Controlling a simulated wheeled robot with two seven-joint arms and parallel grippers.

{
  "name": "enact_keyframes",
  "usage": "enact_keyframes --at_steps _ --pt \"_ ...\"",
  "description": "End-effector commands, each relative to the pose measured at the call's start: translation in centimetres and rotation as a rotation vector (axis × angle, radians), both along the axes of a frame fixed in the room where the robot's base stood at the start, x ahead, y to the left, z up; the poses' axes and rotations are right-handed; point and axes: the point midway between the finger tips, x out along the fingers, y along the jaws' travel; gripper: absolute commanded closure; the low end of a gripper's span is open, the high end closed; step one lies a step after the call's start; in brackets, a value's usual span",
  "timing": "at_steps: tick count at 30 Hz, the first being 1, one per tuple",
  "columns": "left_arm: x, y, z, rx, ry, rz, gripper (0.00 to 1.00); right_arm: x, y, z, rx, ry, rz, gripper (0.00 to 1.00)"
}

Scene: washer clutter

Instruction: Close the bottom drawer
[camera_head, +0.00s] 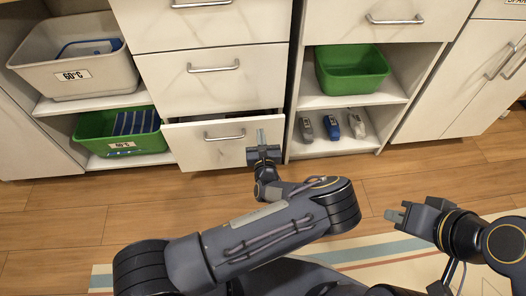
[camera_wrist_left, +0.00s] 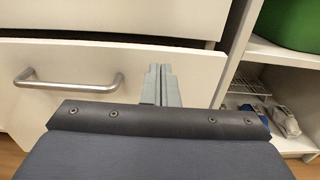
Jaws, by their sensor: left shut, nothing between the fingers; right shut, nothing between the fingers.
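The bottom drawer (camera_head: 190,148) is white with a silver handle (camera_head: 225,136) and stands partly open, with a dark gap above its front. Its front also shows in the left wrist view (camera_wrist_left: 60,62). My left gripper (camera_head: 261,136) is shut and empty, at the right part of the drawer front, to the right of the handle. In the left wrist view its fingertips (camera_wrist_left: 160,72) are together in front of the drawer's right part; I cannot tell whether they touch it. My right gripper (camera_head: 396,215) is shut and empty, over the floor at the right.
Closed drawers (camera_head: 212,80) are above. A grey bin (camera_head: 75,60) and a green bin (camera_head: 122,133) are on the left shelves. The wooden floor (camera_head: 60,210) is open in front.

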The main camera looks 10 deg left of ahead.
Motion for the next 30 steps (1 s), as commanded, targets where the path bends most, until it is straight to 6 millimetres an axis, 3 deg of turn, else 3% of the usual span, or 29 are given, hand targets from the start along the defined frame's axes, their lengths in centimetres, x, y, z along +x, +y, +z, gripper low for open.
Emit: enact_keyframes --at_steps 7,22,30 --pt "3.0 0.9 -0.1 -0.002 -0.002 0.002 1.00 0.0 0.0 -1.6 0.000 0.000 0.000 1.00" --pt "4.0 1.1 0.0 -0.003 -0.001 0.003 1.00 0.0 0.0 -1.7 0.000 0.000 0.001 1.00" --pt "8.0 2.4 0.0 -0.005 -0.001 0.004 1.00 0.0 0.0 -1.6 0.000 0.000 0.000 1.00"
